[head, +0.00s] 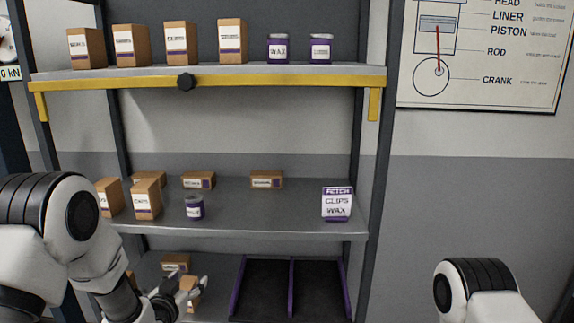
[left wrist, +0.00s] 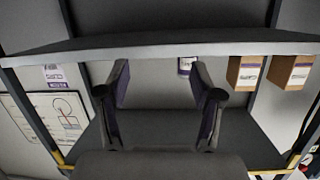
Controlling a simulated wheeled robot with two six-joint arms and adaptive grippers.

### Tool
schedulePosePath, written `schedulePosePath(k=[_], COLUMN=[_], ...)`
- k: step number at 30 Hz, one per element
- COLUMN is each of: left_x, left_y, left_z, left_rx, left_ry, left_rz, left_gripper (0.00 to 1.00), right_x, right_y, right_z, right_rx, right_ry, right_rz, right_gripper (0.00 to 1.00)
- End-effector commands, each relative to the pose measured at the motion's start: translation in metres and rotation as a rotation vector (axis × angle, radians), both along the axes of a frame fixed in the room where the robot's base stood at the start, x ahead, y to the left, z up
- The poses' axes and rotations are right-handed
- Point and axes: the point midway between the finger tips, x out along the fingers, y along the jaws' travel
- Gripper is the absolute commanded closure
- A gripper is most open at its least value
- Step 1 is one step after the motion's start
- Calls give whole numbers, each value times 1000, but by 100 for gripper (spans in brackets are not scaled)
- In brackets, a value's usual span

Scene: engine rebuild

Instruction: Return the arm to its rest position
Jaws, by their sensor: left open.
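My left arm (head: 70,225) comes in from the left in front of the shelving. Its gripper (head: 188,295) is low, by the bottom shelf, and overlaps a small cardboard box there in the picture. In the left wrist view the two fingers of the gripper (left wrist: 162,85) are spread apart with nothing between them. My right arm (head: 478,290) shows only as a link at the bottom right; its gripper is out of the picture.
The middle shelf (head: 270,212) holds boxes, a wax jar (head: 194,207) and a FETCH card (head: 337,204). A purple-edged tray (head: 291,290) on the bottom shelf looks empty.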

Motion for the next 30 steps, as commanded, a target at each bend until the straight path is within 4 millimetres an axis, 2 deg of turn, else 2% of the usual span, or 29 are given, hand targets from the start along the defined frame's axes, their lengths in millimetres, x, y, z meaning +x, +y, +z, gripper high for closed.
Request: schedulePosePath(k=[1,3,5,6,8,9,11,13,15,16,18,20,23,30], left_x=[-20,-53,-85,-109,-148,-177,-222,-279,-332,-353,-389,-410,-423,-422], left_y=[0,0,0,1,1,1,2,3,4,5,6,7,7,7], left_z=[-49,-105,-150,-178,-217,-240,-271,-298,-312,-313,-306,-303,-302,-302], left_rx=[-3,-6,-10,-13,-16,-18,-20,-22,-25,-26,-29,-33,-40,-43], left_ry=[91,219,333,409,529,613,739,893,1040,1096,1205,1272,1327,1327], left_rz=[4,12,21,27,38,46,61,80,105,116,142,164,185,189], left_gripper=[34,34,34,34,34,34,34,34,34,34,34,34,34,34], right_x=[0,0,0,0,0,0,0,0,0,0,0,0,0,0], right_y=[0,0,0,0,0,0,0,0,0,0,0,0,0,0], right_z=[-9,-14,-19,-22,-27,-30,-34,-38,-40,-41,-39,-39,-39,-39], right_rx=[0,0,0,0,0,0,0,0,0,0,0,0,0,0], right_ry=[0,0,0,0,0,0,0,0,0,0,0,0,0,0], right_rz=[0,0,0,0,0,0,0,0,0,0,0,0,0,0], right_gripper=[60,60,60,60,60,60,60,60,60,60,60,60,60,60])
